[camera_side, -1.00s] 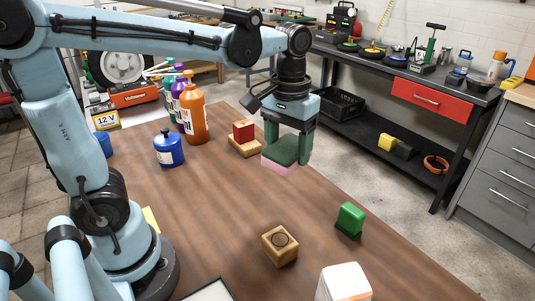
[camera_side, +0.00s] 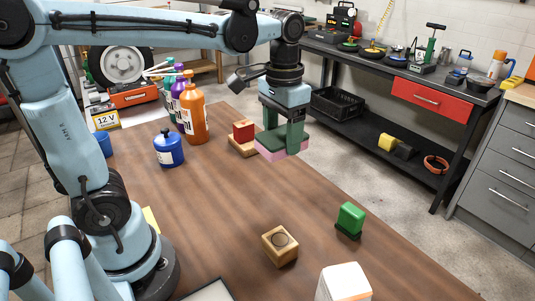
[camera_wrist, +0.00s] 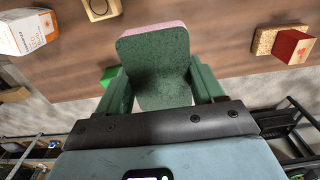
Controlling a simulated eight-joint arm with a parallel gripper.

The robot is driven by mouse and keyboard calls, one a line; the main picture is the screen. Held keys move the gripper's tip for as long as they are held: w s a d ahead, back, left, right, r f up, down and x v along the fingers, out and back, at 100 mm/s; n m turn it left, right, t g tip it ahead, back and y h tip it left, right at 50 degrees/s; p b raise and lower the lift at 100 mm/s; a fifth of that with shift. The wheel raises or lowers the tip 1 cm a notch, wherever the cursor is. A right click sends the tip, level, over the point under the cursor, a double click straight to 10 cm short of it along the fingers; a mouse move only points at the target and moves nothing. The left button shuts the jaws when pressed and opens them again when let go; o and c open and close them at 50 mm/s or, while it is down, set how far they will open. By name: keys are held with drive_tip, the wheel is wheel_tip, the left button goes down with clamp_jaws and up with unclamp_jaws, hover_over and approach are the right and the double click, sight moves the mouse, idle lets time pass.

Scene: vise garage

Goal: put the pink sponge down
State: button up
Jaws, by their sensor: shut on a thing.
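The pink sponge (camera_side: 284,151) has a green scouring layer on top and a pink body below. My gripper (camera_side: 283,137) is shut on it and holds it above the wooden table (camera_side: 225,185), near the table's far edge. In the wrist view the sponge (camera_wrist: 155,62) sits between the two green fingers of my gripper (camera_wrist: 162,90), with its green face towards the camera and a pink rim at the top. The sponge looks clear of the table; the exact height is hard to tell.
Bottles (camera_side: 193,113) and a blue jar (camera_side: 168,148) stand farther left. A green block (camera_side: 349,219), a wooden block (camera_side: 280,246) and a white box (camera_side: 343,283) are nearer. The table's middle is clear.

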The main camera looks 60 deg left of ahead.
drive_tip(key=shift+s+d, duration=0.1)
drive_tip(key=s+d+f, duration=0.3)
drive_tip(key=s, duration=0.5)
drive_tip(key=s+d+f, duration=0.3)
drive_tip(key=s+d, duration=0.1)
drive_tip(key=s, duration=0.5)
hover_over(222, 222)
wheel_tip(222, 222, down, 8)
drive_tip(key=shift+r, duration=0.25)
drive_tip(key=shift+f, duration=1.95)
drive_tip(key=shift+f, duration=0.1)
drive_tip(key=o, duration=1.1)
